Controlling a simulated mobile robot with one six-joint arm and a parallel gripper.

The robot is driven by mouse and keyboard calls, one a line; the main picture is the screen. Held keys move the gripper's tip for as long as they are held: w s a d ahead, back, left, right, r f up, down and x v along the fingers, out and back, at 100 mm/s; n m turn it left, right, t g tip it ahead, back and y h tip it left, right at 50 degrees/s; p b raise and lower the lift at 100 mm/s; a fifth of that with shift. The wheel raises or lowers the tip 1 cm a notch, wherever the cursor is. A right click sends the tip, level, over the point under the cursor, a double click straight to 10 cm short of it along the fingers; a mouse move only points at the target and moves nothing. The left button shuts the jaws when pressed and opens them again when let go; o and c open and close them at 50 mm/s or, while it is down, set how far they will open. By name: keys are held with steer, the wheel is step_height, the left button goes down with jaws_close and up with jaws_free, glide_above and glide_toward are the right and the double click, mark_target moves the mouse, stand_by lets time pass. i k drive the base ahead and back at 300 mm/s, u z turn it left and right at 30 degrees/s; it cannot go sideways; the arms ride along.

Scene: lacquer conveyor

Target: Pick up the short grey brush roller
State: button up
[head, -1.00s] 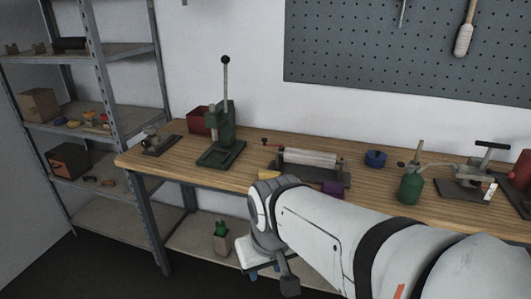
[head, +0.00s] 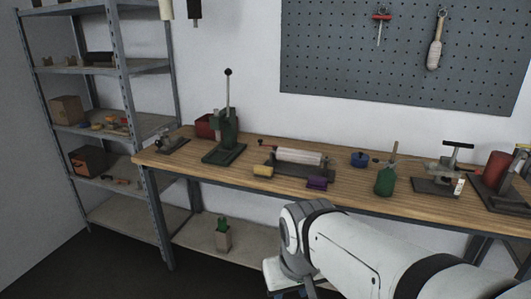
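I cannot pick out a short grey brush roller for certain. A pale cylinder (head: 166,8) and a dark grey cylinder (head: 194,11) hang on the wall at the top edge, both cut off by the frame. A pale roller lies in a dark bench device (head: 300,157) at the middle of the bench. My gripper (head: 285,292) is at the bottom edge, low in front of the bench and away from all of these. Its fingers are mostly cut off, so its opening and anything in it are hidden.
A metal shelf (head: 122,95) stands left. A pegboard (head: 340,60) with tools hangs behind.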

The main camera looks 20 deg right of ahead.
mark_target(298, 156)
steer(key=z, duration=0.6)
steer(key=i, duration=1.8)
steer(key=u, duration=0.5)
steer(key=k, duration=0.9)
steer(key=u, duration=0.15)
steer(key=i, duration=0.9)
steer(key=z, duration=0.05)
